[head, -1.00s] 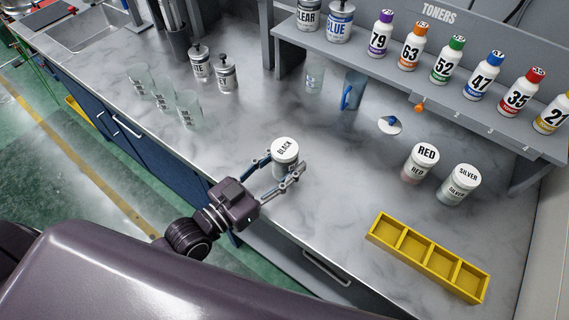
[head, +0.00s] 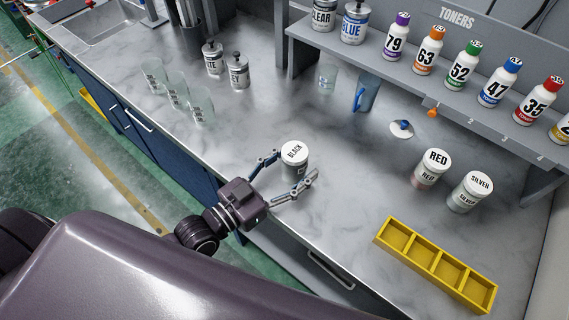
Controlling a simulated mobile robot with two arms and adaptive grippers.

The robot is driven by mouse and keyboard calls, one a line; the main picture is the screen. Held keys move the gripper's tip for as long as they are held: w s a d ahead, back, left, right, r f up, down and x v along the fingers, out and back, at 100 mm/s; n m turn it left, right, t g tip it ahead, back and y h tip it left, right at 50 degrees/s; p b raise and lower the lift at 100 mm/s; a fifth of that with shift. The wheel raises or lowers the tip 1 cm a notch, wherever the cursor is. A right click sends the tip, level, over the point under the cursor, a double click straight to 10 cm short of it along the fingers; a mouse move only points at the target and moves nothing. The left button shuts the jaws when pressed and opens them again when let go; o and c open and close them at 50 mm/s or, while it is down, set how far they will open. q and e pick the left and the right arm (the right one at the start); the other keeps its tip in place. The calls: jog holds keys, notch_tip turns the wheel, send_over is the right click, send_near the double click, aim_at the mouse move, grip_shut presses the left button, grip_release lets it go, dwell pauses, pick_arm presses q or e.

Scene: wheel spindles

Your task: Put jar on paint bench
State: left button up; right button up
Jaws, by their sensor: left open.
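A white-lidded jar marked BLACK (head: 295,158) stands upright on the grey marbled paint bench (head: 330,215) near its front edge. My left gripper (head: 291,173) is open, with its fingers spread at the near side of the jar. One finger lies to the left of the jar and the other at its lower right. The fingers look apart from the jar. Two more jars, marked RED (head: 430,168) and SILVER (head: 470,192), stand upright on the bench at the right. My right gripper is out of view.
A yellow divided tray (head: 436,262) lies at the bench's front right. Clear cups (head: 178,92) and pump containers (head: 238,72) stand at the left. A blue-handled cup (head: 365,95) stands under the shelf of toner bottles (head: 466,65). The bench middle is clear.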

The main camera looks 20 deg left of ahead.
pick_arm(q)
jog(key=shift+s+a, duration=0.15)
jog(key=shift+s, duration=0.1)
jog(key=b+v, duration=0.1)
jog(key=v, duration=0.9)
jog(key=shift+s+a, duration=0.1)
jog(key=shift+s, duration=0.1)
jog(key=shift+s+a+r, duration=0.2)
jog(key=shift+s+a, duration=0.05)
jog(key=shift+s, duration=0.2)
